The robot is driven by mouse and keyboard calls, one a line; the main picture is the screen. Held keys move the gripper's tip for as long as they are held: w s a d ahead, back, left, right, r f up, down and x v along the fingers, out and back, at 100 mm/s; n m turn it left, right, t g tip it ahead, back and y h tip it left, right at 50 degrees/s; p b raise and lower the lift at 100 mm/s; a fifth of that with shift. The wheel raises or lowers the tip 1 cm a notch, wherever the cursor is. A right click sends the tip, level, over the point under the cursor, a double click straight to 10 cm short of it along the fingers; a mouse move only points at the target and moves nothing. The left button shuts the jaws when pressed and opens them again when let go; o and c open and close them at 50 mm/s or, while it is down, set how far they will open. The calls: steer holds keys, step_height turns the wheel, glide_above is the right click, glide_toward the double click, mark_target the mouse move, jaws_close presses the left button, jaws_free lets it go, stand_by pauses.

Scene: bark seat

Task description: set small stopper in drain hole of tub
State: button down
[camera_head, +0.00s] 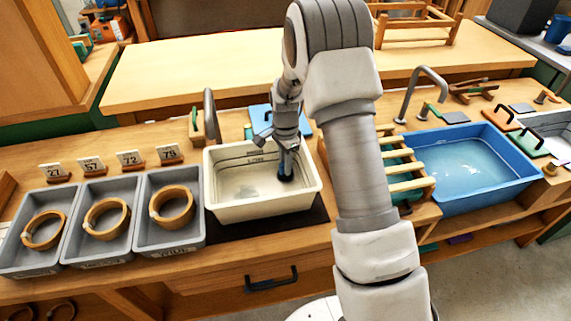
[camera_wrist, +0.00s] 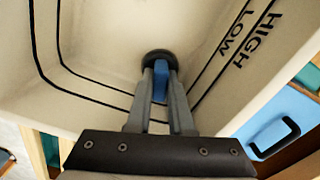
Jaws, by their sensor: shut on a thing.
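The cream tub (camera_head: 232,212) stands on the bench with black lines around its inner wall. In the wrist view the tub wall (camera_wrist: 95,35) carries the words LOW and HIGH. My gripper (camera_head: 287,160) reaches down into the tub's right half. In the wrist view my gripper (camera_wrist: 160,92) is shut on the blue grip of the small stopper (camera_wrist: 160,80), whose dark round end shows beyond the fingertips. In the head view the stopper (camera_head: 286,178) is low, near the tub floor. The drain hole is not visible, and I cannot tell whether the stopper touches the floor.
Three grey trays (camera_head: 118,247) with wooden rings stand left of the tub, with number cards (camera_head: 130,159) behind. A tap (camera_head: 210,115) rises behind the tub. A blue basin (camera_head: 520,190) and a slatted wooden rack (camera_head: 405,167) are to the right.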

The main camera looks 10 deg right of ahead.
steer(key=shift+f, duration=0.35)
steer(key=shift+c, duration=2)
jaws_free()
steer(key=shift+r, duration=0.1)
steer(key=shift+r+p, duration=2.1)
steer(key=shift+r, duration=1.35)
